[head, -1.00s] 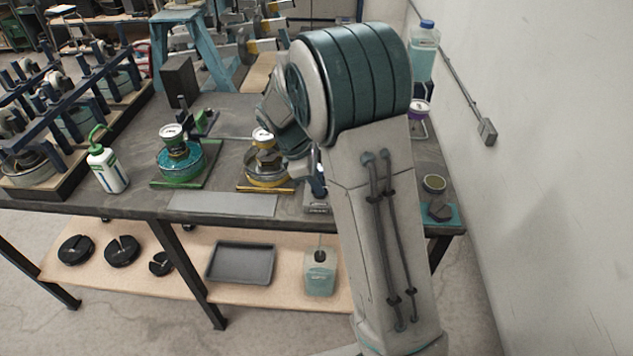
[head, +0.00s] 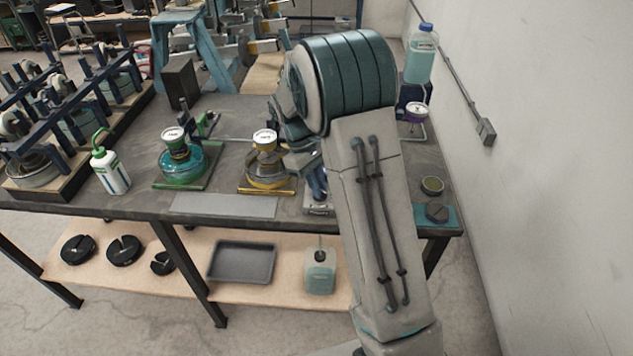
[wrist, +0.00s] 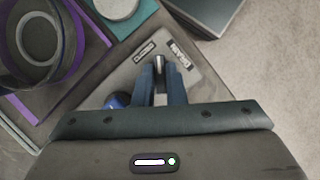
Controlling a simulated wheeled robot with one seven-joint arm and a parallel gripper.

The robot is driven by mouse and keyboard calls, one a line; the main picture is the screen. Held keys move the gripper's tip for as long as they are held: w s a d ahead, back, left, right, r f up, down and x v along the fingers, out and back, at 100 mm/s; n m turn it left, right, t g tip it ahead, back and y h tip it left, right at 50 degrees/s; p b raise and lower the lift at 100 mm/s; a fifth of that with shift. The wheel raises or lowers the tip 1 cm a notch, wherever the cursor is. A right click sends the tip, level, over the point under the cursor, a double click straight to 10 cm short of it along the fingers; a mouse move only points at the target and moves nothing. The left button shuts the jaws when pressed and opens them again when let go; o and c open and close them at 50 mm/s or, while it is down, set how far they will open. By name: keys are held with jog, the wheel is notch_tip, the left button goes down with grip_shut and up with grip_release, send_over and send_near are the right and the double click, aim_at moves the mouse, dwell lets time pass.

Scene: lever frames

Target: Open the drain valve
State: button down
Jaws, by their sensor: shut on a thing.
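The drain valve's lever (wrist: 159,63) shows in the wrist view as a small metal piece between my fingertips. My gripper (wrist: 160,80) is shut on it with its two blue fingers. Below lies a grey plate (wrist: 198,85) with two small labels, one seeming to read CLOSED (wrist: 144,51) and one dark label (wrist: 181,57) beside the lever tip. A blue round part (wrist: 117,100) sits left of the fingers. In the head view my arm hides most of the valve; only the front of its plate (head: 318,210) shows at the bench's front edge.
A purple-rimmed vessel (wrist: 40,38) is at the left in the wrist view. In the head view, a yellow-based pot (head: 266,172), a green-based pot (head: 181,165) and a wash bottle (head: 110,165) stand left of my arm. A teal mat (head: 447,217) lies right. The wall (head: 540,180) bounds the right side.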

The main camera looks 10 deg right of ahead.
jog(key=m, duration=0.2)
jog(key=m+y, duration=0.1)
jog(key=shift+w+d+r+m, duration=0.1)
jog(key=shift+w+m, duration=0.05)
jog(key=shift+m, duration=0.25)
jog(key=shift+d+m+g+y, duration=0.15)
jog(key=shift+m+y, duration=0.35)
jog(key=shift+m, duration=0.45)
jog(key=shift+a+m+g+y, duration=0.15)
jog(key=shift+m+y, duration=0.35)
jog(key=shift+m, duration=0.45)
jog(key=shift+d, duration=0.1)
jog(key=c, duration=1.5)
grip_release()
jog(key=shift+b+v, duration=0.3)
jog(key=shift+v, duration=6.6)
